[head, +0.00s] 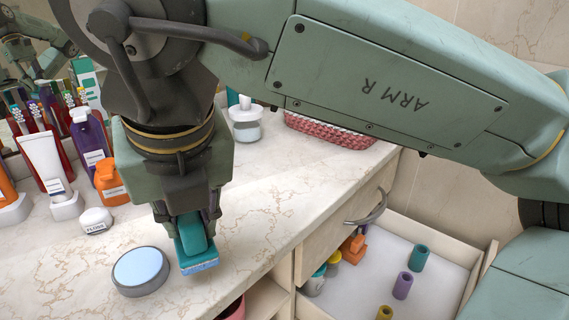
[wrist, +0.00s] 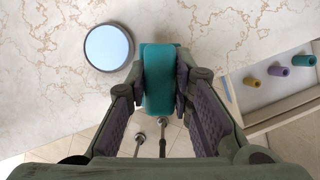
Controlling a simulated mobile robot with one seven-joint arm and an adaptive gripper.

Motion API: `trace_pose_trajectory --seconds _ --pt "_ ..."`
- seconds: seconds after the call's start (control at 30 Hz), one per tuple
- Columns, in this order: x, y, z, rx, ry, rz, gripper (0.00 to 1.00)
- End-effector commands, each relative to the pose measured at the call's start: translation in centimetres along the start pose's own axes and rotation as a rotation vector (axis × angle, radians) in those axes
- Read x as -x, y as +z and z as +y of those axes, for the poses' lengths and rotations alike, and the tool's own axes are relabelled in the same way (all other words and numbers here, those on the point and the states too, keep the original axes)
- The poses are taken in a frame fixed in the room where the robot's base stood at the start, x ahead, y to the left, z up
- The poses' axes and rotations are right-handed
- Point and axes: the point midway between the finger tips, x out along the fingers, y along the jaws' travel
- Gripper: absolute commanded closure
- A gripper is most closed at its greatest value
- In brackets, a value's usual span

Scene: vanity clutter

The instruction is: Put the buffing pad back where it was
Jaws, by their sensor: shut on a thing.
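The buffing pad (head: 196,252) is a teal block with a pale blue underside. My gripper (head: 187,218) is shut on it and holds it near the front edge of the marble counter (head: 240,222). In the wrist view the teal pad (wrist: 159,68) sits between the two fingers of my gripper (wrist: 160,88). The pad's upper part is partly hidden by the fingers. I cannot tell whether its underside touches the counter or hangs just above it. No mark shows where the pad was before.
A round grey tin with a light blue top (head: 141,271) stands just left of the pad. A white jar (head: 95,220), tubes and bottles stand further left. A pink woven basket (head: 330,128) is at the back. An open drawer (head: 452,268) at right holds several small coloured items.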

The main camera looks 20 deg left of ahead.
Motion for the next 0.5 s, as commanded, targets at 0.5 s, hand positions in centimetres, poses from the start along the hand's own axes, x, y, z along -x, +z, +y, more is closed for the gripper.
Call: trace_pose_trajectory --seconds 0.5 --pt "-4.5 8.7 -6.1 0.001 0.001 0.000 1.00"
